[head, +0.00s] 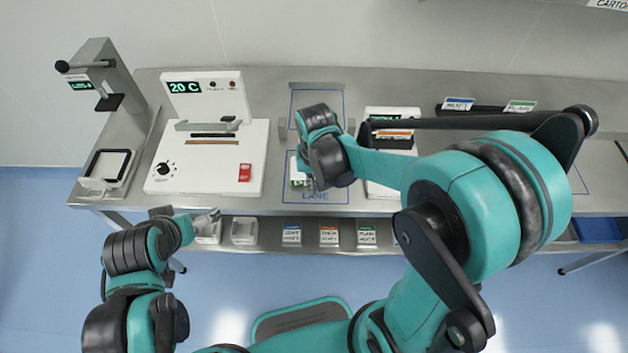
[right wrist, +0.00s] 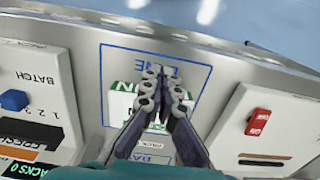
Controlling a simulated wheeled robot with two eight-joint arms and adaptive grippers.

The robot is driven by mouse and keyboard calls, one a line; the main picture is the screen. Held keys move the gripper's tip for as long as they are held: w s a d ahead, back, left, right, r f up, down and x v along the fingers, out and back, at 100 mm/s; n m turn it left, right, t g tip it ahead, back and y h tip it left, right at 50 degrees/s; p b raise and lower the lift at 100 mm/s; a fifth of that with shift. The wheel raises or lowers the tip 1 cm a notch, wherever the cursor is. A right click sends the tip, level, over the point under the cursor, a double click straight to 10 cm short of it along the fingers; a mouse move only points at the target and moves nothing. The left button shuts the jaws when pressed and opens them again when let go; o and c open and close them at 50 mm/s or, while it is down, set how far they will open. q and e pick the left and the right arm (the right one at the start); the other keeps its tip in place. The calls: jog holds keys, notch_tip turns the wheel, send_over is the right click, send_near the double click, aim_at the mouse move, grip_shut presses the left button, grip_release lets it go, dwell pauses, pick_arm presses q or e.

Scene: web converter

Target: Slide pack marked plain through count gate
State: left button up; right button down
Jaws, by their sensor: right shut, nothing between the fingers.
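A white pack with a green label (head: 297,174) lies inside the blue outline marked LANE on the steel table; it also shows in the right wrist view (right wrist: 121,104). Its label reads only in part, as the fingers cover it. My right gripper (head: 311,184) is shut and empty, over or against the pack; its fingertips (right wrist: 163,84) show in the right wrist view. Contact is unclear. A grey post (head: 283,129), seemingly part of the count gate, stands left of the lane, beyond the pack. My left gripper (head: 208,216) is by the front shelf, its jaws unclear.
A white heater-like unit (head: 205,181) showing 20 C stands left of the lane. A white unit (head: 384,188) with a BATCH marking (right wrist: 22,77) stands right. SOFT (head: 458,104) and PLAIN (head: 520,106) signs stand at the back right. Small bins line the front shelf (head: 264,243).

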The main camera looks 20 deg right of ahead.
aim_at(315, 203)
notch_tip(315, 203, down, 6)
jog(key=shift+f+b, duration=0.15)
jog(key=shift+b, duration=0.75)
jog(key=w, duration=0.1)
jog(key=w+d, duration=0.1)
jog(key=w, duration=0.1)
jog(key=shift+w, duration=0.1)
pick_arm(q)
notch_tip(315, 203, down, 3)
jog(key=shift+r, duration=0.2)
pick_arm(e)
jog(key=shift+w+d+r, duration=0.1)
jog(key=shift+w+r, duration=0.1)
jog(key=shift+w, duration=0.15)
